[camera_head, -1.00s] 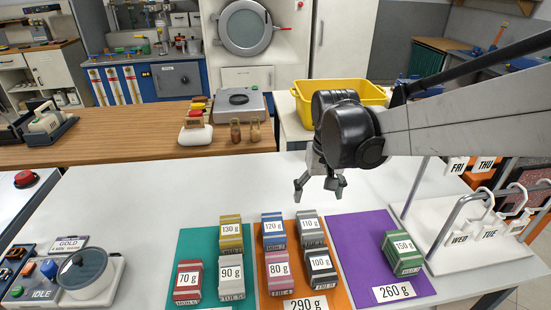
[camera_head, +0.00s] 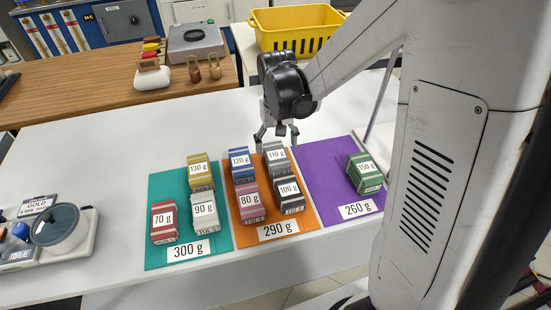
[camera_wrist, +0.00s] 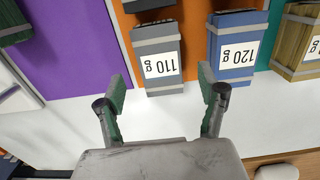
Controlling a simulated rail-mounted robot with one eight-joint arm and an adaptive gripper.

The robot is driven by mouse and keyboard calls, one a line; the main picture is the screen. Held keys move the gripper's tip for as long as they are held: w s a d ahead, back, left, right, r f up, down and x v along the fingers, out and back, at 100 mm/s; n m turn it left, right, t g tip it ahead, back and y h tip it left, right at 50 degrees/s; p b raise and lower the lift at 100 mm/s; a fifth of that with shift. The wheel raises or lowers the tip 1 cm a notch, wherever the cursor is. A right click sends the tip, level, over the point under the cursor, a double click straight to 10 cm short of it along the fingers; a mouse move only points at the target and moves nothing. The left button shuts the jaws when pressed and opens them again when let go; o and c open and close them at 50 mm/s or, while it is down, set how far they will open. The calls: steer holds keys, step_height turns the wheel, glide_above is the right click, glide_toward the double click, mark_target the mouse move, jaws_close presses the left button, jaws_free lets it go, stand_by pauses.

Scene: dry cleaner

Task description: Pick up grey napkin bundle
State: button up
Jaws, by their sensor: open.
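The grey napkin bundle (camera_head: 278,164), labelled 110 g, lies at the far right of the orange mat (camera_head: 305,208), behind the black-banded 100 g bundle (camera_head: 290,196). The grey bundle also shows in the wrist view (camera_wrist: 153,35), at the top centre. My gripper (camera_head: 277,135) is above the table by the far end of this bundle, open and empty. In the wrist view my gripper's fingers (camera_wrist: 159,90) are spread, with the near end of the grey bundle just ahead, between and beyond their tips.
The blue 120 g bundle (camera_head: 241,163) is close beside the grey one, and the pink 80 g bundle (camera_head: 250,203) is in front of it. A teal mat (camera_head: 160,185) holds several bundles; a purple mat (camera_head: 320,180) holds a green one (camera_head: 364,172). White table behind the mats is clear.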

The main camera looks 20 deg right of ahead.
mark_target(276, 154)
steer(key=shift+f+b, duration=0.3)
steer(key=shift+f, duration=2.45)
steer(key=shift+c, duration=0.2)
steer(key=c, duration=1.2)
steer(key=shift+r, duration=0.1)
steer(key=shift+c, duration=0.2)
